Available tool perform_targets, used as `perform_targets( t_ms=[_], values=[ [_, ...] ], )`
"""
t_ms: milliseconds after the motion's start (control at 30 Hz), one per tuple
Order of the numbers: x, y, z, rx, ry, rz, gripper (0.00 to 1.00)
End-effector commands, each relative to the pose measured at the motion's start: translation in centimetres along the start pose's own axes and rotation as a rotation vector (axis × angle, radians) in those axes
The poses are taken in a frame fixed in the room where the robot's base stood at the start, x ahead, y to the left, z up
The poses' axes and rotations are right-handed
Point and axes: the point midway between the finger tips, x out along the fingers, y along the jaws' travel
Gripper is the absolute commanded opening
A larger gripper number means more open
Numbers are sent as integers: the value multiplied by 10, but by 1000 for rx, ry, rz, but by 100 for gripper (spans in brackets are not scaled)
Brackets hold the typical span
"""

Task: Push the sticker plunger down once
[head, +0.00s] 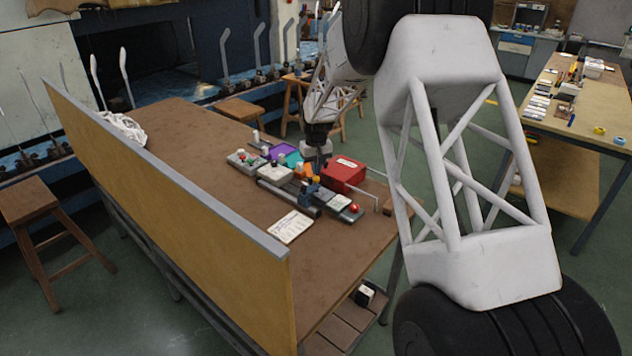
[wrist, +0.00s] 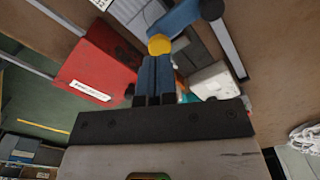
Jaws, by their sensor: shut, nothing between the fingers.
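In the wrist view, my gripper (wrist: 156,62) has its dark blue fingers together, with nothing between them. A yellow round knob (wrist: 159,45) shows right at the fingertips, beside a blue arm-like part (wrist: 190,14); this looks like the sticker plunger. I cannot tell whether the fingertips touch the knob. In the head view, my gripper (head: 315,163) points down among the devices on the table. A small blue upright part (head: 312,184) shows just below it, but the knob is not clear there.
A red box (head: 343,174) stands close right of the gripper and also fills the wrist view's left (wrist: 98,65). A grey rail unit with a red ball (head: 353,208) and a paper card (head: 290,227) lie nearer. White cloth (head: 122,128) lies by the tan panel (head: 170,195). The brown tabletop's left is clear.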

Motion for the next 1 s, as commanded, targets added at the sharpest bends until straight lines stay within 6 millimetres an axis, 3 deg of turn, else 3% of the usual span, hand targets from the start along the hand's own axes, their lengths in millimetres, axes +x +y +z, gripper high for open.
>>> perform_targets(
  t_ms=[1000],
  values=[
    [12, 0, 0, 0, -1, 0, 0]
  ],
)
